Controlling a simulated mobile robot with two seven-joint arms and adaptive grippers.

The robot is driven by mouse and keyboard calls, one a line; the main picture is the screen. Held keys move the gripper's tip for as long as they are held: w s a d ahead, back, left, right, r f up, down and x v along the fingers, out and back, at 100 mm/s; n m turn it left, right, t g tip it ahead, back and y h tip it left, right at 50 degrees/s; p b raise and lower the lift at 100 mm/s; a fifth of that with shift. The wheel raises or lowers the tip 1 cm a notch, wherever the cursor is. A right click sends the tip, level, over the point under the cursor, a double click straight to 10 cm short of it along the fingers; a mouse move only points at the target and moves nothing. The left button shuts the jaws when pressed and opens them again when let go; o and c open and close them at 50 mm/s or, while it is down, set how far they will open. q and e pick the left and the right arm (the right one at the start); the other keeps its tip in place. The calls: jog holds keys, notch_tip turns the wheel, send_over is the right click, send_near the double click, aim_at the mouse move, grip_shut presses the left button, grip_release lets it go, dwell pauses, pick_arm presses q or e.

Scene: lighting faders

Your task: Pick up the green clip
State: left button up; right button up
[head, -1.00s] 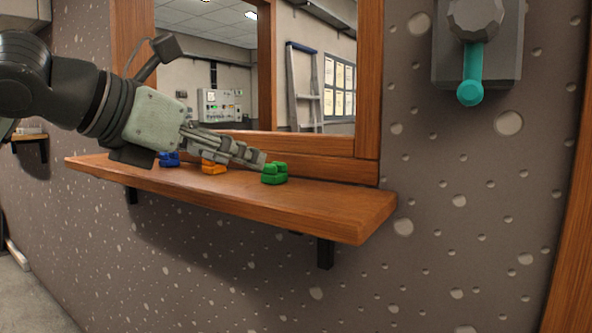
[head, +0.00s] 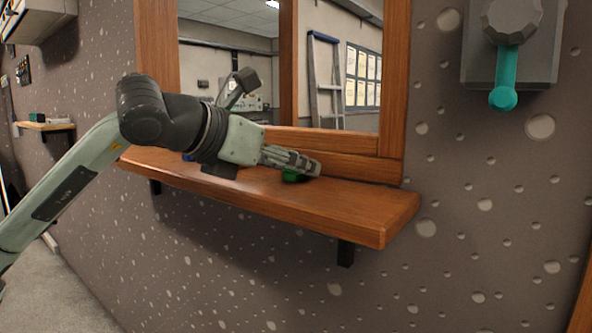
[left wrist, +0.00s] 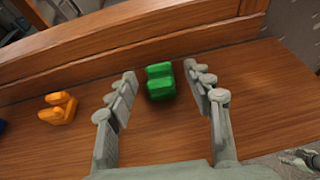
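The green clip (left wrist: 160,82) sits on the wooden shelf (left wrist: 262,90) near the back board. In the left wrist view it lies between my left gripper's two fingers, toward the tips, with a gap on each side. My left gripper (left wrist: 163,85) is open and empty. In the head view my left gripper (head: 312,165) hides most of the green clip (head: 292,177); only a lower part shows beneath the fingers. My right gripper is not clearly visible in the head view; a dark piece at the wrist view's lower right edge cannot be identified for certain.
An orange clip (left wrist: 59,108) lies left of the green one on the same shelf. A blue clip (left wrist: 2,127) is at the left edge. A window frame (head: 340,145) stands behind the shelf. A wall box with a teal lever (head: 503,98) is at upper right.

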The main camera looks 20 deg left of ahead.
pick_arm(q)
jog(key=c, duration=1)
jog(key=shift+o, duration=0.2)
